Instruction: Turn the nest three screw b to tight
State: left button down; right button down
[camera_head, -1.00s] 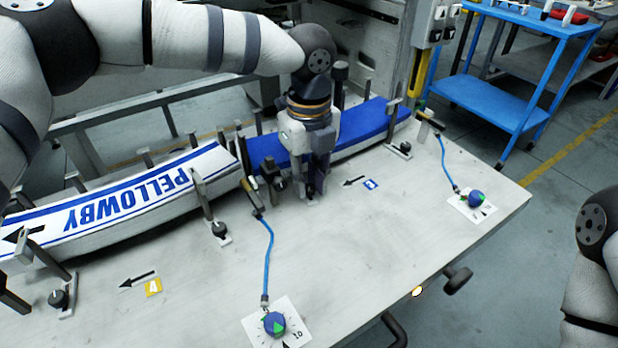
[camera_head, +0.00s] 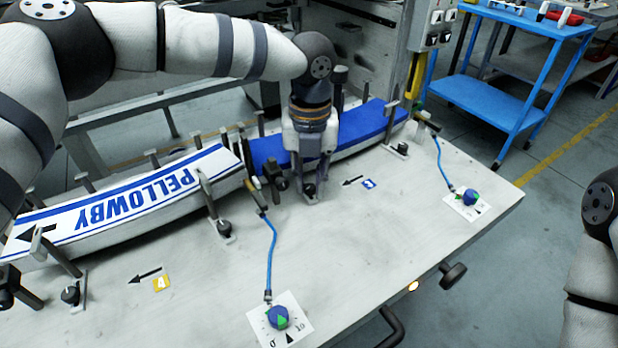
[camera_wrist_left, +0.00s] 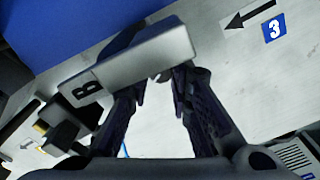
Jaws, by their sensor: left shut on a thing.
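The nest three screw b (camera_head: 309,189) is a small black knob on the table, in front of the blue-topped strip. My left gripper (camera_head: 310,194) points down at it, with one finger on each side, and is shut on it. In the left wrist view, the two dark fingers (camera_wrist_left: 157,100) reach under a grey post marked B (camera_wrist_left: 135,65). The post hides the screw there. A blue label 3 (camera_wrist_left: 273,28) and a black arrow lie beside it; the label also shows in the head view (camera_head: 368,184). My right gripper is out of view; only part of its arm shows at the right.
Another knob (camera_head: 224,228) stands left, beside the PELLOWBY strip (camera_head: 150,190). A further knob (camera_head: 402,149) is at the right. Blue dials on white cards (camera_head: 278,317) (camera_head: 469,197) have blue cables. The front table surface (camera_head: 370,240) is mostly clear.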

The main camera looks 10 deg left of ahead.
pick_arm(q)
jog(key=m, duration=0.5)
jog(key=shift+m, duration=0.3)
jog(key=m, duration=0.9)
jog(key=shift+b, duration=0.3)
jog(key=m, duration=0.4)
jog(key=shift+m, duration=0.4)
jog(key=c, duration=1.4)
grip_release()
jog(key=shift+d, duration=0.1)
jog(key=shift+c, duration=0.2)
